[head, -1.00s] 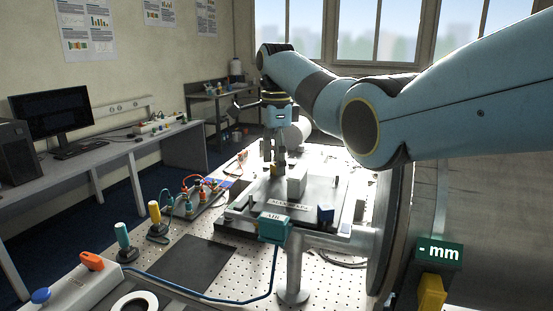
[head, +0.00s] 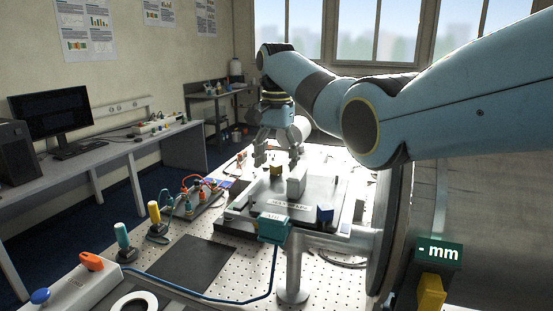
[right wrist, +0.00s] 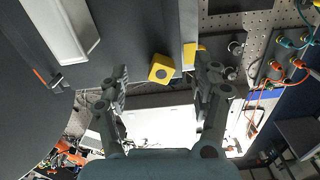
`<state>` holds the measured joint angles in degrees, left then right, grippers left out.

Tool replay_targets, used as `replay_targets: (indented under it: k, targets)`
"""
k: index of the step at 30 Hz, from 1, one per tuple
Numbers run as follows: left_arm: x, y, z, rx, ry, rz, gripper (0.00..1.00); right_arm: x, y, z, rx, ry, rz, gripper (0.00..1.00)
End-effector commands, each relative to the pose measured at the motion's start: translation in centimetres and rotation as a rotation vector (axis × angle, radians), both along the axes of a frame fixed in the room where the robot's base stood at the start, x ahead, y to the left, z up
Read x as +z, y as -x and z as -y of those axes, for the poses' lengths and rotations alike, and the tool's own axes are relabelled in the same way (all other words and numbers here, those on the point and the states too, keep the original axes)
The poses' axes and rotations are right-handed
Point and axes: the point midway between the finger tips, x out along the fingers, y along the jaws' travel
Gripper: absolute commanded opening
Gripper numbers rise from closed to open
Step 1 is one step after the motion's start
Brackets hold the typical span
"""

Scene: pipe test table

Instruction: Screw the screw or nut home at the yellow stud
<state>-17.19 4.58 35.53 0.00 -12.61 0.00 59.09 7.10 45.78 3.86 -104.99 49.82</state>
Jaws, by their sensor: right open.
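A yellow block (head: 276,170) stands on the dark fixture plate (head: 237,226), below my right gripper (head: 276,161) in the head view. In the right wrist view the block (right wrist: 160,68) shows a dark round centre. It lies between and beyond the fingers of the open right gripper (right wrist: 164,85), with clear gaps on both sides. I cannot tell a separate nut or screw from the stud there. A second yellow patch (right wrist: 191,52) shows beside it. My left gripper is not in view.
A pale block (head: 297,181) stands close to the right of the yellow block. A dark blue block (head: 325,214) and a teal AIR box (head: 273,228) are nearer. A board with coloured knobs and cables (head: 188,200) is at left. A dark mat (head: 184,259) lies clear.

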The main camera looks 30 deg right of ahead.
Motion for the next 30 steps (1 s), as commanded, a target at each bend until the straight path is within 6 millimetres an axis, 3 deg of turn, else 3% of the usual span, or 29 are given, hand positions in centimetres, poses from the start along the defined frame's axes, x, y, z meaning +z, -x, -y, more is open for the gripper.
replay_targets:
  k: [5,15,24,30]
  targets:
    - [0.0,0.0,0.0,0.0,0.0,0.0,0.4,0.01,-0.01,0.04,0.197,0.0,0.0,0.66]
    - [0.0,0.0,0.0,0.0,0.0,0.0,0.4,0.01,-0.02,0.05,0.25,0.0,0.0,0.66]
    - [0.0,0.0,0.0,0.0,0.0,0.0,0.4,0.02,-0.07,0.08,0.693,0.0,0.0,0.66]
    - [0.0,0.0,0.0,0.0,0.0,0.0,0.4,0.02,-0.08,0.09,0.769,0.0,0.0,0.66]
